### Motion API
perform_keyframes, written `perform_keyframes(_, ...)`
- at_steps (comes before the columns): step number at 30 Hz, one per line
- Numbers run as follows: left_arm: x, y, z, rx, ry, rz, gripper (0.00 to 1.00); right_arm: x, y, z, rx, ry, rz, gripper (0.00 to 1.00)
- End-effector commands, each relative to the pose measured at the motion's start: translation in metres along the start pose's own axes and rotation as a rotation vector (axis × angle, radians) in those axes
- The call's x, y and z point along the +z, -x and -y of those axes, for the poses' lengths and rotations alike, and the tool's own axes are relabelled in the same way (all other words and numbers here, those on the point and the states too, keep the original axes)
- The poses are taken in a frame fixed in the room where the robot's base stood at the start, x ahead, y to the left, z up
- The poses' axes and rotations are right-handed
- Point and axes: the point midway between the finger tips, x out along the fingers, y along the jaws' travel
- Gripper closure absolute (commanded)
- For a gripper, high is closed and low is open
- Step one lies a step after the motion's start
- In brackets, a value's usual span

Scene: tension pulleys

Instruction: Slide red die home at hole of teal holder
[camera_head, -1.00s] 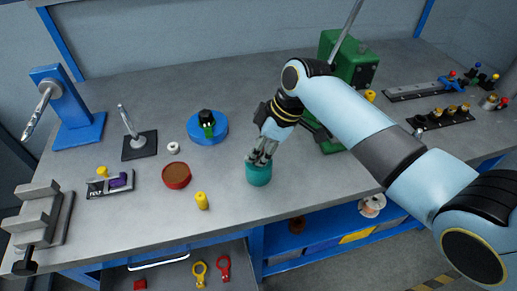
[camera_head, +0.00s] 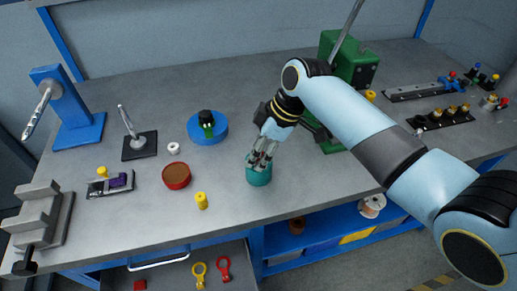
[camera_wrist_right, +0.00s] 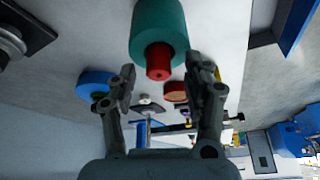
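The teal holder (camera_head: 258,176) stands upright on the bench near its front edge. In the right wrist view the teal holder (camera_wrist_right: 160,22) shows the red die (camera_wrist_right: 159,62) seated partly in its hole, with a short red end standing out. My right gripper (camera_head: 262,160) is just above the holder. In the right wrist view the fingers of my right gripper (camera_wrist_right: 170,85) are spread apart, one on each side of the die's line, with nothing between the tips. In the head view the fingers hide the die. My left gripper is in neither view.
A red-rimmed dish (camera_head: 176,176), a yellow cylinder (camera_head: 201,201) and a blue round base (camera_head: 208,134) stand left of the holder. A green machine (camera_head: 350,62) stands behind my right arm. The open drawer below holds red and yellow pieces. Bare bench surrounds the holder.

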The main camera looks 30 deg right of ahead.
Motion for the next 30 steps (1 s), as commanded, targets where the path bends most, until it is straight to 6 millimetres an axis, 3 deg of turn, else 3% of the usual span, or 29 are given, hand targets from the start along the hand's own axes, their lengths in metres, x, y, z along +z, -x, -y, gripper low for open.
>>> perform_keyframes(7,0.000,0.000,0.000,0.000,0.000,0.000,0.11,-0.002,0.004,0.000,0.000,0.000,0.000,0.49)
perform_keyframes(18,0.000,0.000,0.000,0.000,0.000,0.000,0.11,-0.013,0.031,0.000,0.001,0.000,0.000,0.49)
perform_keyframes(27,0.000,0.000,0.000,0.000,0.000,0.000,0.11,-0.014,0.034,0.000,0.000,0.000,0.000,0.49)
perform_keyframes(30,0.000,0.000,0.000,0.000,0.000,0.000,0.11,-0.014,0.034,0.000,0.000,0.000,0.000,0.62)
